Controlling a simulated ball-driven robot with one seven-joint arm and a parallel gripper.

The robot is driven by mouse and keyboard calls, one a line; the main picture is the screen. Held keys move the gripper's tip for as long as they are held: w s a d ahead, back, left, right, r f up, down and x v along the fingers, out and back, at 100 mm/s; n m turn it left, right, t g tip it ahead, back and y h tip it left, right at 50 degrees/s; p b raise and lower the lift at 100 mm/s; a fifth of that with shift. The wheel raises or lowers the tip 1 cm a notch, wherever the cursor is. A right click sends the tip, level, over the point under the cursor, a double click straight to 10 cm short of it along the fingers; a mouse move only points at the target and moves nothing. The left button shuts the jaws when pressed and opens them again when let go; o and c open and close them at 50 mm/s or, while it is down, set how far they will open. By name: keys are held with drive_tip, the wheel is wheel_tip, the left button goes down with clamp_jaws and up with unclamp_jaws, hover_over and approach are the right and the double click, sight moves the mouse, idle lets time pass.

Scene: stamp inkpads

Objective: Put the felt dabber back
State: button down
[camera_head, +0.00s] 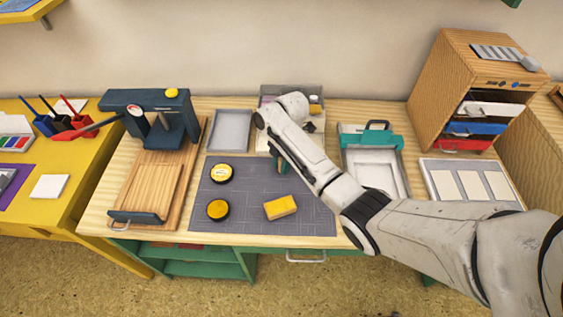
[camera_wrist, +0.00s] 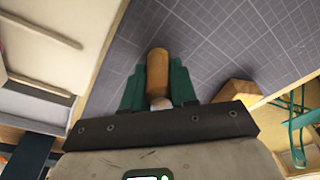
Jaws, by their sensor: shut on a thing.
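The felt dabber shows in the wrist view as a tan wooden cylinder (camera_wrist: 157,70) with a pale end (camera_wrist: 161,103). My gripper (camera_wrist: 159,88) is shut on it, with a green finger on each side. In the head view my gripper (camera_head: 279,162) is over the back of the grey gridded mat (camera_head: 250,190), and my arm hides the dabber there. I cannot tell how high it is held. At the back, a grey box (camera_head: 268,91) with small items in it is partly behind my wrist.
A yellow block (camera_head: 281,207) and two round inkpads (camera_head: 221,173) (camera_head: 217,209) lie on the mat. A grey tray (camera_head: 231,131), a wooden-based press (camera_head: 152,180), a teal-topped tray (camera_head: 372,172), a card tray (camera_head: 468,180) and a drawer cabinet (camera_head: 445,85) stand around it.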

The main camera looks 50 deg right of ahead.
drive_tip(key=c, duration=1.4)
unclamp_jaws()
drive_tip(key=shift+f, duration=0.15)
drive_tip(key=o, duration=0.5)
